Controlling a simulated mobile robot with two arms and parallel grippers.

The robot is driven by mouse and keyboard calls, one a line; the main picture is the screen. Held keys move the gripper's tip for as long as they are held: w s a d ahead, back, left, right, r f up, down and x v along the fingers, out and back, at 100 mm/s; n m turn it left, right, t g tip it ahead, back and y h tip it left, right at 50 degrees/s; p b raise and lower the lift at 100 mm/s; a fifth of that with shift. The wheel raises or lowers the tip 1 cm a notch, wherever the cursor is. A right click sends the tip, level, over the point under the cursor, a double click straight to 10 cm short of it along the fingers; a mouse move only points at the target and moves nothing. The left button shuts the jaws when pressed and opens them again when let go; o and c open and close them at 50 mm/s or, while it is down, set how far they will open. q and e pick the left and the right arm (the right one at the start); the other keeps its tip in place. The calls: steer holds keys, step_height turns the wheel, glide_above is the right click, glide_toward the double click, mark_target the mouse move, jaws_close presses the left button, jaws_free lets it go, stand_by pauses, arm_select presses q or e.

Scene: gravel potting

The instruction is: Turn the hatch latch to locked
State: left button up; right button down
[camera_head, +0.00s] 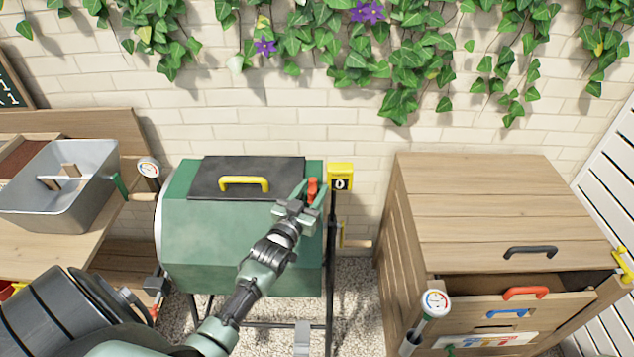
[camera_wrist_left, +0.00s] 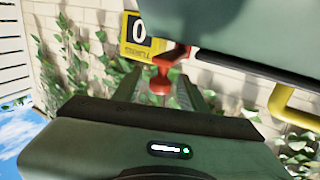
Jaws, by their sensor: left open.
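A green drum (camera_head: 240,235) stands on a dark frame against the wall. Its black hatch (camera_head: 285,172) lies flat on top, with a yellow handle (camera_head: 244,183). The red latch (camera_head: 313,186) is at the hatch's right end; in the left wrist view it shows as a red knob on a stem (camera_wrist_left: 161,78). My left gripper (camera_head: 308,195) is open at the latch, its fingers on either side of the red part. In the left wrist view the latch appears between the fingers (camera_wrist_left: 158,92); contact cannot be told. My right gripper is not in view.
A yellow counter reading 0 (camera_head: 340,178) stands just right of the latch. A metal tub (camera_head: 60,205) sits on the left bench. A wooden cabinet (camera_head: 480,205) with an open drawer is at right. Ivy hangs above on the brick wall.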

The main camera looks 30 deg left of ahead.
arm_select(q)
steer(key=shift+w+a, duration=0.15)
steer(key=shift+w, duration=1.15)
jaws_close()
stand_by(0.5)
